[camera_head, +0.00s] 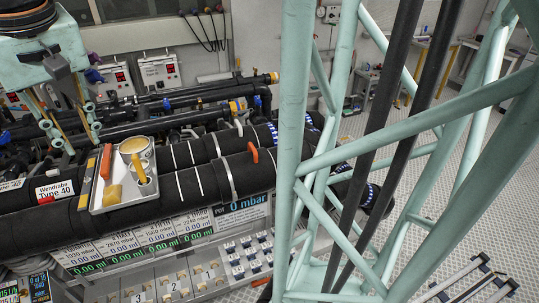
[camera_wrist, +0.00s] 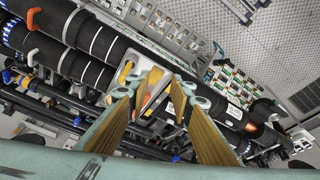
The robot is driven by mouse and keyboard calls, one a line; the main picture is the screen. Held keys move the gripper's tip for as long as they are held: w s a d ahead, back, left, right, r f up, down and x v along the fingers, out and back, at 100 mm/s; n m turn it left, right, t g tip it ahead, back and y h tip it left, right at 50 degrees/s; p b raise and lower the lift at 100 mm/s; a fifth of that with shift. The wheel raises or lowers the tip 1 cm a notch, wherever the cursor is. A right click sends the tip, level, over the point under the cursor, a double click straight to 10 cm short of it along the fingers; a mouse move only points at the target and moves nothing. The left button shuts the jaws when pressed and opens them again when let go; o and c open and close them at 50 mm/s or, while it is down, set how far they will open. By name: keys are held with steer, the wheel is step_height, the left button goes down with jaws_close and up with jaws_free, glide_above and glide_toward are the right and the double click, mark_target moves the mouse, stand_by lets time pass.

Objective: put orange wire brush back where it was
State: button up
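A light metal tray (camera_head: 124,197) lies across the black pipes at the left in the head view. It holds an orange long-handled tool (camera_head: 106,161), which may be the orange wire brush; its bristles cannot be made out. A yellow-orange strip (camera_head: 87,183) lies along the tray's left edge. A beige cup (camera_head: 135,147) and yellow-handled tools (camera_head: 112,195) are also in the tray. My gripper (camera_head: 76,138) is above and left of the tray, fingers apart and pointing down. In the wrist view my gripper (camera_wrist: 155,78) is open, with the tray and an orange item (camera_wrist: 146,101) seen between the fingers.
Thick black pipes (camera_head: 190,185) run beneath the tray, with an orange lever (camera_head: 253,152) to its right. Labelled display panels (camera_head: 155,232) and a bank of switches (camera_head: 245,257) are below. Black hoses and valves crowd behind. Open floor (camera_head: 430,185) lies at the right.

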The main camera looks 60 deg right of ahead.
steer(key=s+a+n, duration=0.1)
steer(key=s+a, duration=0.2)
steer(key=s, duration=1)
steer(key=s+a+f+n+y, duration=0.1)
steer(key=s+a+n, duration=0.1)
steer(key=s, duration=1.1)
steer(key=shift+s+a+t, duration=0.15)
steer(key=shift+a+t, duration=0.15)
steer(key=shift+a, duration=0.45)
steer(key=shift+s, duration=0.1)
steer(key=shift+r, duration=0.15)
